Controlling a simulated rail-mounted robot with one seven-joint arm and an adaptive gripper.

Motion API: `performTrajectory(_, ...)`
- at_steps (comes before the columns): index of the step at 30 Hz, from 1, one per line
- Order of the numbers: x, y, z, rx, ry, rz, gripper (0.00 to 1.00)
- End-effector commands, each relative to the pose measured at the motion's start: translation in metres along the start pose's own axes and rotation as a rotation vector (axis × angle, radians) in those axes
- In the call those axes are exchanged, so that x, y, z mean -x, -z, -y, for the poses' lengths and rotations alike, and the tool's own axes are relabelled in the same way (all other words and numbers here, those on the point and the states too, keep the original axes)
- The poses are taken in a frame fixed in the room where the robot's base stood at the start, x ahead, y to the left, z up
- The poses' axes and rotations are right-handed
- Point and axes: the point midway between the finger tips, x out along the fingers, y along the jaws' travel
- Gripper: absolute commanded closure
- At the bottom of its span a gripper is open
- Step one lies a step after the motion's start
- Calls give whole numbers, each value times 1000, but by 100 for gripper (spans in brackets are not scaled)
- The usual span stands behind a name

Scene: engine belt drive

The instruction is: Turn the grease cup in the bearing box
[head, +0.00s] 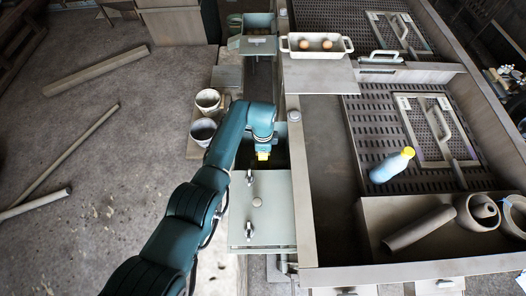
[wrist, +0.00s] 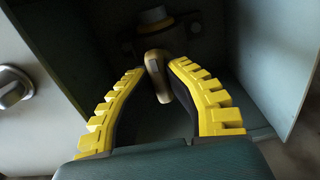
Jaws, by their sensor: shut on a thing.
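The bearing box (head: 292,150) is a grey-green open box in the middle of the head view; its dark inside fills much of the wrist view (wrist: 75,45). My gripper (head: 262,156) reaches down into it. In the wrist view its yellow ribbed fingers (wrist: 157,68) close on a tan, rounded piece, which I take for the grease cup (wrist: 154,58). In the head view my arm and gripper hide the cup.
A grey-green lid plate (head: 275,225) with latches lies just in front of the box. Two buckets (head: 203,131) stand to the left. A blue bottle (head: 388,168) lies on the grating at right. A white dish (head: 315,45) with brown eggs stands behind.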

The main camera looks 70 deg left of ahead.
Motion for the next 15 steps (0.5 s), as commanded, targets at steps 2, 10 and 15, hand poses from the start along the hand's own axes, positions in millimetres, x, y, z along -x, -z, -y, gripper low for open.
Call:
performTrajectory(2,-3,-1,-1,-6,-3,2,100)
performTrajectory(10,-3,-1,-2,-7,-3,2,100)
performTrajectory(15,-2,0,-1,-6,-3,2,64)
